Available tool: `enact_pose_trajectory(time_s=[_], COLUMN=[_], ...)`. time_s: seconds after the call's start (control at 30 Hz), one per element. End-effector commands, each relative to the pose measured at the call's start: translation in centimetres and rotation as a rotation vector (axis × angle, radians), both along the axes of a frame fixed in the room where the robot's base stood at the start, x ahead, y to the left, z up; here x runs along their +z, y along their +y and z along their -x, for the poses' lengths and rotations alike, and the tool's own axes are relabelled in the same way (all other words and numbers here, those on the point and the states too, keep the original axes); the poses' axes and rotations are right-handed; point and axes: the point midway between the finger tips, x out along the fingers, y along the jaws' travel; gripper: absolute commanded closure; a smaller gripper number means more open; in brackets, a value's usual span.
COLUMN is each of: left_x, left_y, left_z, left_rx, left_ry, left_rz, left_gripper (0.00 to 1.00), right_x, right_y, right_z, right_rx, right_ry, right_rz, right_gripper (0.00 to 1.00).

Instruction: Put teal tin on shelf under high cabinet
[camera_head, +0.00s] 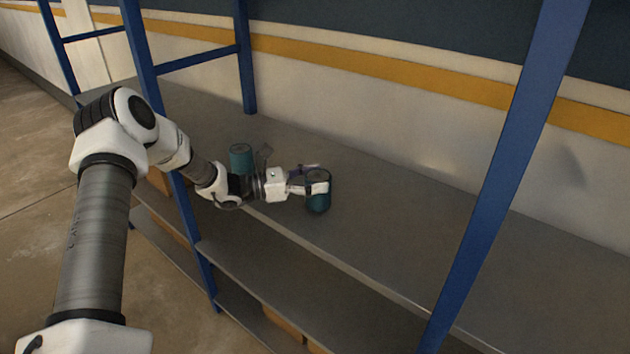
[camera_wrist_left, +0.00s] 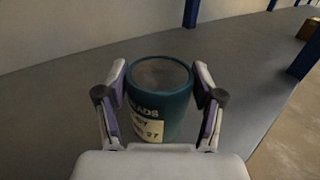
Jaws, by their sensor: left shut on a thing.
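A teal tin (camera_head: 318,203) is between the fingers of my left gripper (camera_head: 310,188), over the grey shelf (camera_head: 400,235). It stands upright in the head view, close to the shelf surface; I cannot tell whether it touches. The left wrist view shows the same tin (camera_wrist_left: 158,92) with a grey top and a pale label, with the fingers of my left gripper (camera_wrist_left: 160,100) on both sides. A second teal tin (camera_head: 241,158) stands on the shelf behind my left wrist. My right gripper is in neither view.
Blue uprights (camera_head: 505,180) stand at the shelf's front, on either side of my left gripper. A lower shelf (camera_head: 290,275) runs beneath, with brown boxes (camera_head: 283,324) below. A wall with a yellow stripe (camera_head: 400,73) is behind. The shelf is clear to the right.

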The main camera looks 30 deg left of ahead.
Motion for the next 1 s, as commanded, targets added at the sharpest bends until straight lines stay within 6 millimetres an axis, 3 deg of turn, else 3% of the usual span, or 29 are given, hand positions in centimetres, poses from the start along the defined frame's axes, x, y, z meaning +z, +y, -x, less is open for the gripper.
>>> enact_pose_trajectory(time_s=[0.1,0.37,0.4,0.47,0.87,1.0], left_x=[-1.0,-1.3,-1.3,-1.2,-0.8,-1.0], left_y=[0.0,0.0,0.0,0.0,0.0,1.7], left_z=[0.0,0.0,0.0,0.0,0.1,1.6], left_rx=[0.000,0.000,0.000,0.000,0.001,0.006], left_ry=[-0.001,-0.003,-0.001,-0.001,-0.001,-0.004], left_rz=[-0.001,-0.002,-0.001,-0.001,-0.001,0.002], left_gripper=[0.78,0.78,0.29,0.08,0.08,0.08], right_x=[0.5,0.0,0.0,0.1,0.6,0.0], right_y=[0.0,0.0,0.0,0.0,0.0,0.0], right_z=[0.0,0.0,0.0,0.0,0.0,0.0], right_rx=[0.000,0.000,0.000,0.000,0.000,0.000], right_ry=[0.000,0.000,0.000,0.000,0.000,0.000], right_rz=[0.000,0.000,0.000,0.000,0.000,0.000], right_gripper=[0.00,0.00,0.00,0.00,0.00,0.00])
